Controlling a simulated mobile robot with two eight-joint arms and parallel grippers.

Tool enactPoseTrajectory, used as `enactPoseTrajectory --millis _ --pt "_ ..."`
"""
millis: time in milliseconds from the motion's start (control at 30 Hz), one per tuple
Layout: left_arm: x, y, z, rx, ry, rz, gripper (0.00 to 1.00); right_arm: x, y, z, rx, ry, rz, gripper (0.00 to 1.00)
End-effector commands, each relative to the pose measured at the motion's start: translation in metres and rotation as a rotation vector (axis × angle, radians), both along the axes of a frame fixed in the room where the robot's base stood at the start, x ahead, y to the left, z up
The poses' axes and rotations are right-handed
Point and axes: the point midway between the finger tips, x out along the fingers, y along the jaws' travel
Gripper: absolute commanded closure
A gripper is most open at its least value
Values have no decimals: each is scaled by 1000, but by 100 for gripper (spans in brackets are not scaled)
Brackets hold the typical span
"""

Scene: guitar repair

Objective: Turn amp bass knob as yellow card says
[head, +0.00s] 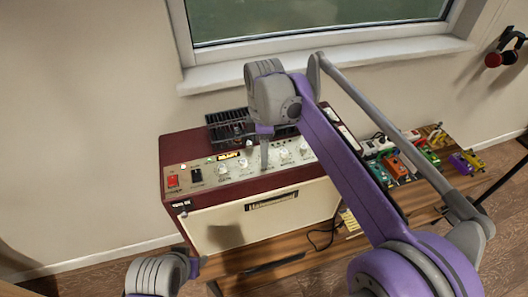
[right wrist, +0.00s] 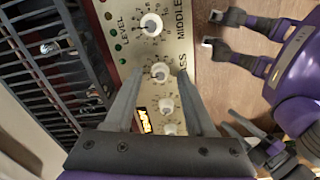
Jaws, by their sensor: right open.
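The amp (head: 178,211) is a dark red box with a cream front and a knob panel. In the right wrist view the bass knob (right wrist: 160,72) is a white round knob beside the partly hidden word BASS. My right gripper (right wrist: 160,76) is open, with its fingertips on either side of this knob; contact is unclear. In the head view the right gripper (head: 265,158) points down at the panel and hides the knob. A pale yellow card (head: 350,222) lies right of the amp, its writing too small to read. My left gripper (head: 207,275) is low in front of the amp.
Other white knobs (right wrist: 151,24) sit close along the panel. A black rack (head: 228,126) stands on the amp top. Pedals (head: 395,167) and a cable (head: 322,238) are to the right. The window sill (head: 225,78) is behind.

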Motion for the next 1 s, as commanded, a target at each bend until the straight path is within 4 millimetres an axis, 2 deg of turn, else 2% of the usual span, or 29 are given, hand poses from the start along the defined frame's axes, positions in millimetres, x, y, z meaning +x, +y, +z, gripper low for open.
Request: enactPoseTrajectory --millis 333,633,1000 --pt "0 0 0 0 0 0 50 0 0 -4 0 0 -1 47" --pt "0 0 0 0 0 0 50 0 0 -3 0 0 -1 100" --pt "0 0 1 0 0 0 50 0 0 -3 0 0 -14 100"
